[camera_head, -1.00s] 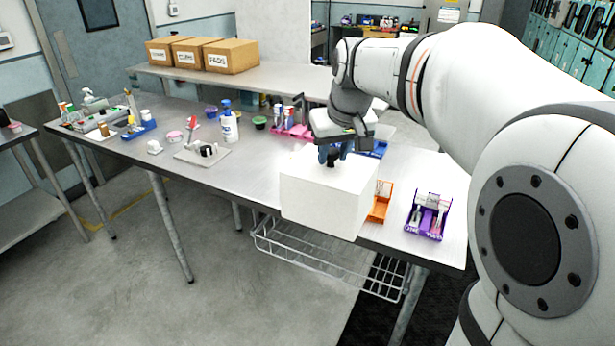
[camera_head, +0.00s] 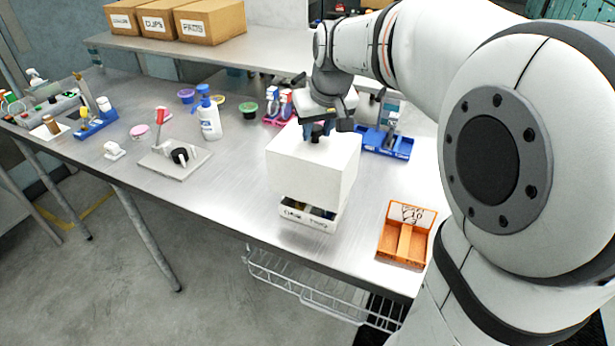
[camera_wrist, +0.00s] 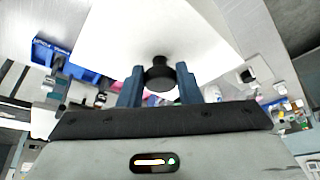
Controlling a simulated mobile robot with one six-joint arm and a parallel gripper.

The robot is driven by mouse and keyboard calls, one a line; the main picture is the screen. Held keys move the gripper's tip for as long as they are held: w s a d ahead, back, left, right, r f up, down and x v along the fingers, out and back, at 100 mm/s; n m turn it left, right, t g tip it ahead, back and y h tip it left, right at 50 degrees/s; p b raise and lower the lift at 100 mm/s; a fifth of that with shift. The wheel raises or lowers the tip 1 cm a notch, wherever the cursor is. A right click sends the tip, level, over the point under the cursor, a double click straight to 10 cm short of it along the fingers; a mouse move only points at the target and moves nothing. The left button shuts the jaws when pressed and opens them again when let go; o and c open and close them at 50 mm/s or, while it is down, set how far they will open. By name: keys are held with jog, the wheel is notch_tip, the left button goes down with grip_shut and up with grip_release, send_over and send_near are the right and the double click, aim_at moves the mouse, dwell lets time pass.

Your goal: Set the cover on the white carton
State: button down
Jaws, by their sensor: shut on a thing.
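The cover (camera_head: 312,170) is a white box shape with a dark knob on top. My gripper (camera_head: 317,133) is shut on the knob, which shows between the blue fingers in the wrist view (camera_wrist: 160,82). The white carton (camera_head: 309,217) is a low open tray with a lettered front on the table. The cover hangs above it and hides its back part. Dark and yellowish contents show in the carton below the cover's lower edge. A gap shows between the cover's front edge and the carton's rim.
An orange divided tray (camera_head: 405,247) stands right of the carton near the table's front edge. A blue tray (camera_head: 384,143) stands behind to the right. A white bottle (camera_head: 209,118) and a grey plate with a red lever (camera_head: 173,160) are on the left. Bare table lies between.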

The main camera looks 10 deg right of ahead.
aim_at(319, 145)
notch_tip(319, 145, down, 4)
jog(key=shift+s+d+f, duration=0.1)
jog(key=shift+f, duration=2.15)
jog(key=shift+f, duration=0.3)
jog(key=c, duration=1)
grip_release()
jog(key=shift+r, duration=0.1)
jog(key=shift+c, duration=0.2)
